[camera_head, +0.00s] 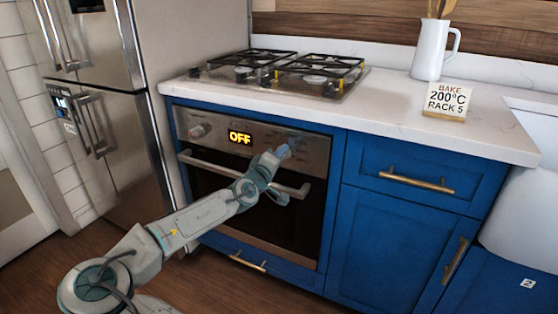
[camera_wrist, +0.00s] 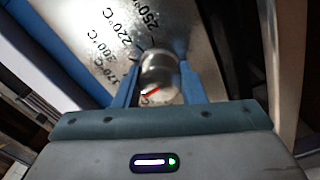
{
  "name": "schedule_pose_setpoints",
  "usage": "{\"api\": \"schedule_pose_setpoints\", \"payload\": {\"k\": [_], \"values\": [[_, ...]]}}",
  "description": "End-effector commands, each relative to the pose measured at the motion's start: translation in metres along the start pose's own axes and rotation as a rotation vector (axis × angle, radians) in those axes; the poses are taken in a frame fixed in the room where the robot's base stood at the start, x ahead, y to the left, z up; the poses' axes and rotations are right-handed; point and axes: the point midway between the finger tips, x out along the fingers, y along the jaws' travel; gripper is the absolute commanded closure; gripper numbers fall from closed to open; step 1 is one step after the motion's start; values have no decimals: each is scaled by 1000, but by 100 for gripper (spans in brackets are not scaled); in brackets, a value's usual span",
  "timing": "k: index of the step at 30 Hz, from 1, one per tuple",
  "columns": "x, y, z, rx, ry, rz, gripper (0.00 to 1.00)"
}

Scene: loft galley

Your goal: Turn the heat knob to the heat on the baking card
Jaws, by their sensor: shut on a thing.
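The baking card (camera_head: 446,101) stands on the counter and reads "BAKE 200°C RACK 5". The oven display (camera_head: 240,138) reads OFF. My gripper (camera_head: 284,151) is at the right part of the oven's control panel. In the wrist view its blue fingers are shut on the silvery heat knob (camera_wrist: 160,70), one on each side. The knob has a red mark on its face; which printed value it points to I cannot tell. Printed values including 250°C and 220°C curve beside it. In the head view my gripper hides the knob.
Another knob (camera_head: 199,130) sits left of the display. The oven handle (camera_head: 225,170) runs below the panel, behind my arm. A gas hob (camera_head: 285,72) and a white jug (camera_head: 434,50) are on the counter. A fridge (camera_head: 100,100) stands at left.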

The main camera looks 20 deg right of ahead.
Motion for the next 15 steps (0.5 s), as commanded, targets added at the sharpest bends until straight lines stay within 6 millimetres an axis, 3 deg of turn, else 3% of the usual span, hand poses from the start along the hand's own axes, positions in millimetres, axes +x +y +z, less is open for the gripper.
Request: {"api": "schedule_pose_setpoints", "payload": {"k": [15], "values": [[0,-2,1,490,-2,-2,86]]}}
